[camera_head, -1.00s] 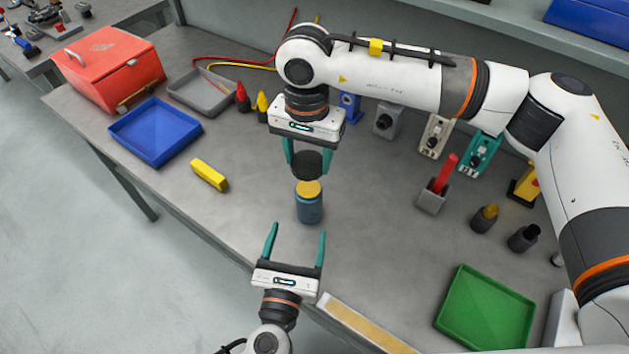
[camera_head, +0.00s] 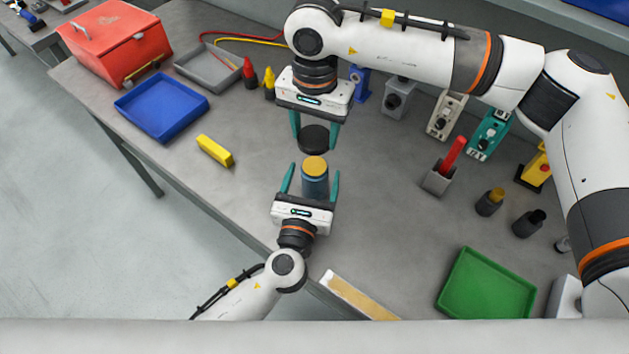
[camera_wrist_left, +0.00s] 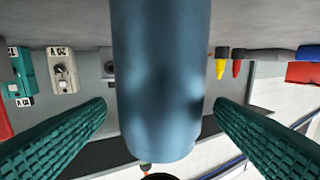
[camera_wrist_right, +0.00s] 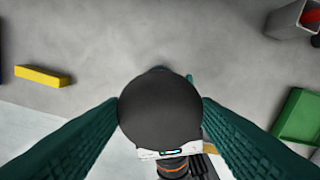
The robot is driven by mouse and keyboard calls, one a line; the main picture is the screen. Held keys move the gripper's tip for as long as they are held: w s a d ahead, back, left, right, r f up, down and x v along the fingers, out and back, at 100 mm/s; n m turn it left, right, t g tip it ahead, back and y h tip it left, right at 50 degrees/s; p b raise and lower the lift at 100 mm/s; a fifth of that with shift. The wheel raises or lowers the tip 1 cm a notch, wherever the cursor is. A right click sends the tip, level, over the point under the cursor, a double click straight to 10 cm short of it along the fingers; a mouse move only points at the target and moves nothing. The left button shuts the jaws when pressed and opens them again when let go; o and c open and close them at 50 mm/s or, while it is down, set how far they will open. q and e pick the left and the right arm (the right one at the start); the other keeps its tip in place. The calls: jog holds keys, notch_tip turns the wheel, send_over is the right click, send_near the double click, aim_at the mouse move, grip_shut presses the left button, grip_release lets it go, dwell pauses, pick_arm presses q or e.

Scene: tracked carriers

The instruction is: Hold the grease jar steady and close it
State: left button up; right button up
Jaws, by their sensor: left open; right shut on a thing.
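The grease jar (camera_head: 315,183) is a blue cylinder with yellow grease (camera_head: 315,165) at its open top. It stands upright on the bench. My left gripper (camera_head: 312,172) is open, with one finger on each side of the jar; in the left wrist view the jar (camera_wrist_left: 162,80) fills the middle, with gaps to both fingers. My right gripper (camera_head: 314,140) is shut on a round black lid (camera_head: 314,139). The lid is held just behind the jar in the head view, apart from it. In the right wrist view the lid (camera_wrist_right: 160,108) hides the jar.
A yellow block (camera_head: 215,151), a blue tray (camera_head: 161,118) and a red box (camera_head: 116,43) are at the left. Bench around the jar is clear.

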pick_arm(q)
jog(key=shift+x, duration=2)
jog(key=c, duration=1.5)
pick_arm(e)
jog(key=shift+w, duration=0.1)
pick_arm(q)
jog(key=shift+o, duration=0.2)
pick_arm(e)
send_over(315, 165)
jog(key=shift+f, duration=2.5)
jog(key=shift+f, duration=0.9)
jog(key=shift+f, duration=0.6)
pick_arm(q)
grip_shut()
pick_arm(e)
jog(key=m, duration=0.6)
